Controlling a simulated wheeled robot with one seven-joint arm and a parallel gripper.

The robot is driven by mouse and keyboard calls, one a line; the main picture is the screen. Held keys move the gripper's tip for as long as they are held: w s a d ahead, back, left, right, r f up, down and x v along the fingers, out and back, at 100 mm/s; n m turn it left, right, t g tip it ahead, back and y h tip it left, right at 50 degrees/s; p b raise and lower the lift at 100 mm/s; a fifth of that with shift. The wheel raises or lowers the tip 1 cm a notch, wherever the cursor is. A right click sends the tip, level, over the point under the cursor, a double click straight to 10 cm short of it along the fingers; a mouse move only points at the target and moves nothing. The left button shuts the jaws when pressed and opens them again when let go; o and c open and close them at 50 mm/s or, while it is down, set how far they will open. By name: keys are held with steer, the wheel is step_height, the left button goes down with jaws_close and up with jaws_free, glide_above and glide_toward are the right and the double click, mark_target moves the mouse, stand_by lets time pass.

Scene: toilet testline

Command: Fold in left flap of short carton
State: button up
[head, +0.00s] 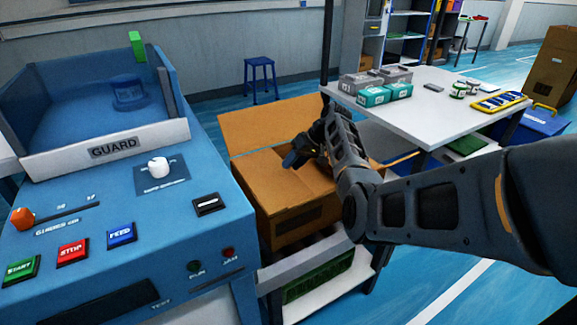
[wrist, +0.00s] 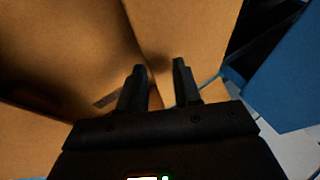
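The short carton (head: 290,222) is brown cardboard and stands on a low rack. Its back flap (head: 265,125) stands up, and a right flap (head: 400,160) sticks out past my arm. A panel at the carton's left (head: 255,178) lies across the top left; I cannot tell whether it is the left flap or an inner wall. My gripper (head: 293,158) is over the carton's top, pointing down and left. In the wrist view my gripper (wrist: 161,84) has its fingers apart, close to cardboard (wrist: 190,30). A cardboard edge runs toward the gap; contact is unclear.
A blue machine with a guard (head: 112,148) and buttons stands directly left of the carton. A white table (head: 430,125) with teal and grey boxes (head: 384,94) stands behind and right. A green crate (head: 320,278) sits on the shelf below. A blue stool (head: 260,75) is behind.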

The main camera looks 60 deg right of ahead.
steer(key=shift+v, duration=2.3)
steer(key=shift+w+r, duration=0.15)
steer(key=shift+w, duration=0.05)
